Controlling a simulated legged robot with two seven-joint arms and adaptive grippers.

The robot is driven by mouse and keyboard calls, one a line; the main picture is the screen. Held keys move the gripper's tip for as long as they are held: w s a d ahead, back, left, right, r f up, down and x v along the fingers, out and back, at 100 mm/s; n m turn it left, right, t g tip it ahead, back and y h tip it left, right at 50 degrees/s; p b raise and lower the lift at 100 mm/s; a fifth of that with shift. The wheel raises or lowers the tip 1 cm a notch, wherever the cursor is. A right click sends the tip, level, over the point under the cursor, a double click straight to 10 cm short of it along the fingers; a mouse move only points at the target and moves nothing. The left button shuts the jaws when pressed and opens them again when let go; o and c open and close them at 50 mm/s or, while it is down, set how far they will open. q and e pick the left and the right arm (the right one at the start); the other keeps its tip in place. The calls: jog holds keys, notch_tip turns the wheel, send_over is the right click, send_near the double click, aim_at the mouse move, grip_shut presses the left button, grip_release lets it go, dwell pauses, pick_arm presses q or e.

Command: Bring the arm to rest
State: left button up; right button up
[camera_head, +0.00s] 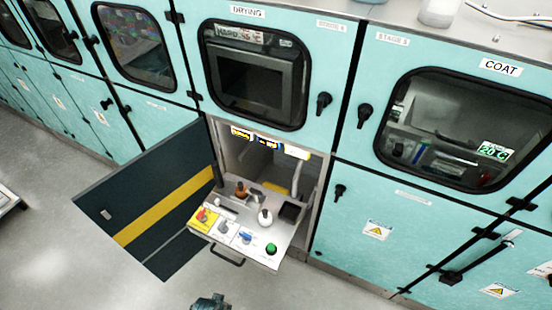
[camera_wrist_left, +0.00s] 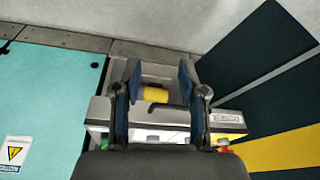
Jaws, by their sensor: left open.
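My left gripper (camera_wrist_left: 160,80) is open in the left wrist view, its two blue-padded fingers spread apart. A small dark piece of my own arm or gripper shows at the bottom edge of the head view, mostly cut off. My right gripper is not in view. The pulled-out control drawer (camera_head: 228,252) carries a white knob (camera_head: 265,217), an orange-brown knob (camera_head: 240,190), a green button (camera_head: 271,248) and several switches.
A dark cabinet door (camera_head: 115,190) with a yellow stripe hangs open left of the drawer; it also shows in the left wrist view (camera_wrist_left: 255,60). Teal cabinets with windows (camera_head: 255,75) line the wall. The grey floor (camera_head: 60,260) is clear at lower left.

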pick_arm(q)
jog(key=s+a+f+g, duration=0.1)
jog(key=s+f, duration=0.3)
jog(key=f, duration=0.7)
jog(key=s+f, duration=0.4)
jog(key=f, duration=0.7)
jog(key=s+a+f, duration=0.1)
jog(key=s+f, duration=0.3)
jog(key=s, duration=0.2)
jog(key=s+a+f+g, duration=0.1)
jog(key=s+f, duration=0.3)
jog(key=s, duration=0.3)
jog(key=shift+a+f, duration=0.15)
jog(key=shift+a, duration=0.1)
